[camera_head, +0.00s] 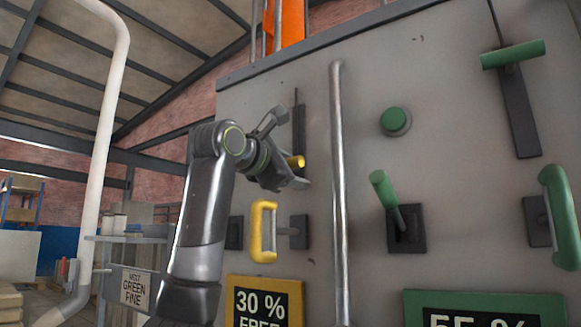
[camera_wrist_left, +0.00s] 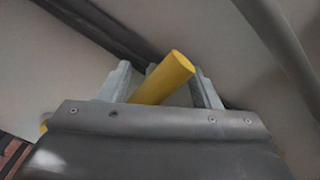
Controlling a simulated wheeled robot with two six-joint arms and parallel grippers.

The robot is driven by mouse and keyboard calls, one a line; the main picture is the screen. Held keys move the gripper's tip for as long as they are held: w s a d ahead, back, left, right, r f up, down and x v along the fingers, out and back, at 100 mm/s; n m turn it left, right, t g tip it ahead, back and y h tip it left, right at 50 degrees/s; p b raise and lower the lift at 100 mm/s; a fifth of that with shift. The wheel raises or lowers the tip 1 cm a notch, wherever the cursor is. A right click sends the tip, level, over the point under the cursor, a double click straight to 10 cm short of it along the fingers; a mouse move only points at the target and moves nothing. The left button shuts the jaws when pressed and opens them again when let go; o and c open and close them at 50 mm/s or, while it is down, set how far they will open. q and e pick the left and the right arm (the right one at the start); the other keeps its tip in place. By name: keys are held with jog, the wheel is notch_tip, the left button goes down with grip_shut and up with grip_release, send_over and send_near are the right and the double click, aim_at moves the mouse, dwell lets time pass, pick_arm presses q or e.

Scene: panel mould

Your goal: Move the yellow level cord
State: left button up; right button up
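A yellow cylindrical handle (camera_head: 296,162) sticks out from a dark vertical slot on the grey panel. In the left wrist view the yellow handle (camera_wrist_left: 165,77) is a slanted rod with its round end towards the camera. My left gripper (camera_head: 289,153) is at the handle, fingers spread, one above and one below its end. In the left wrist view my left gripper (camera_wrist_left: 165,88) has the rod between its two grey fingers, with no clear grip on it. Much of the handle is hidden by the gripper. No cord shows. My right gripper is not in view.
A yellow pull handle (camera_head: 262,232) sits below, above a "30 %" sign (camera_head: 262,303). A vertical metal pipe (camera_head: 340,190) stands just right of the gripper. Green controls, including a T-handle (camera_head: 513,55) and a lever (camera_head: 383,190), are further right.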

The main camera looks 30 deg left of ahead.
pick_arm(q)
jog(key=shift+w+a, duration=0.1)
jog(key=shift+a, duration=0.1)
jog(key=s+a+b, duration=0.2)
jog(key=s+b, duration=0.5)
jog(key=s, duration=1)
jog(key=shift+a, duration=0.2)
